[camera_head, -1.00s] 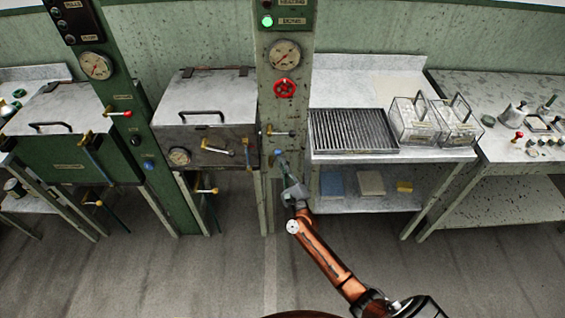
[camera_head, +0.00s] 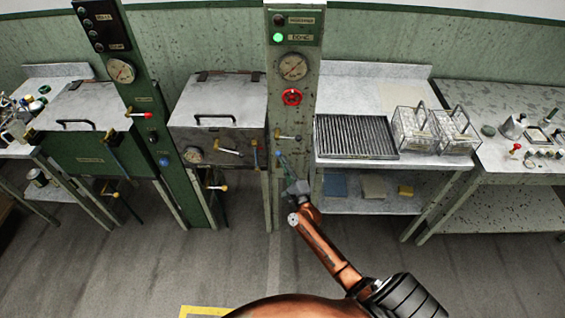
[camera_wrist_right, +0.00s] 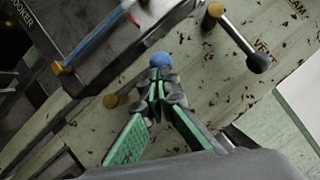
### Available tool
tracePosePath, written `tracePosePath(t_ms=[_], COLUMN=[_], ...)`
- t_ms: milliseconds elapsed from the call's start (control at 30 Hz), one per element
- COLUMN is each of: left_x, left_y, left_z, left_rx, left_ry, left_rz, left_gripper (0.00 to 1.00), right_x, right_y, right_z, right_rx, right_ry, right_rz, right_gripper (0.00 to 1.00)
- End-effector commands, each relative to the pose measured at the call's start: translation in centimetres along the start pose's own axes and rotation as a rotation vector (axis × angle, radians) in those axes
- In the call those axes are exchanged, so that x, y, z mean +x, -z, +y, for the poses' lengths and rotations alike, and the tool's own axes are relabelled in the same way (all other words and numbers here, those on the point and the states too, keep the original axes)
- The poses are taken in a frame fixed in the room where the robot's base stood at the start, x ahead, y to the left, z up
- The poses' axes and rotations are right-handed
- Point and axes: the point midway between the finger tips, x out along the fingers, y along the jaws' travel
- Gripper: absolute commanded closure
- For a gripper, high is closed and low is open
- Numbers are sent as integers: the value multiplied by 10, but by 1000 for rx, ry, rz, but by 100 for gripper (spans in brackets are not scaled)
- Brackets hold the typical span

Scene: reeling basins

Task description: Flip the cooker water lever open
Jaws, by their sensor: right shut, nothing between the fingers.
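The water lever on the cooker-side post has a blue ball knob (camera_wrist_right: 162,60), seen in the right wrist view. A brass pivot (camera_wrist_right: 110,101) shows at its lower left, and the handle between them is partly hidden by my fingers. In the head view the blue knob (camera_head: 278,153) sits low on the pale green post (camera_head: 291,112). My right gripper (camera_wrist_right: 158,82) is shut and empty, its tips right at the blue knob. I cannot tell whether they touch it. In the head view my right gripper (camera_head: 286,168) comes up from below. My left gripper is out of view.
A dark-knobbed lever (camera_wrist_right: 258,63) is close by on the same post. The cooker box (camera_head: 216,118) with its own levers stands left of the post. A table with a ribbed grill (camera_head: 354,136) stands right. The floor in front is open.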

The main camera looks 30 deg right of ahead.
Motion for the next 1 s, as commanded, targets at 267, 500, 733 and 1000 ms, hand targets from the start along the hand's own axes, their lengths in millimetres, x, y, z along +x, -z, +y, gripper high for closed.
tracePosePath(t_ms=[267,500,733,1000], left_x=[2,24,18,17], left_y=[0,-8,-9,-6], left_z=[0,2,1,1], left_rx=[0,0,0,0], left_ry=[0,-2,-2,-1], left_rz=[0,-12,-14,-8], left_gripper=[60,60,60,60], right_x=[-1,-18,-68,-108], right_y=[1,24,20,19], right_z=[2,16,14,16], right_rx=[1,-1,3,4], right_ry=[-1,-8,-7,-7], right_rz=[-2,-6,-10,-12], right_gripper=[100,100,100,100])
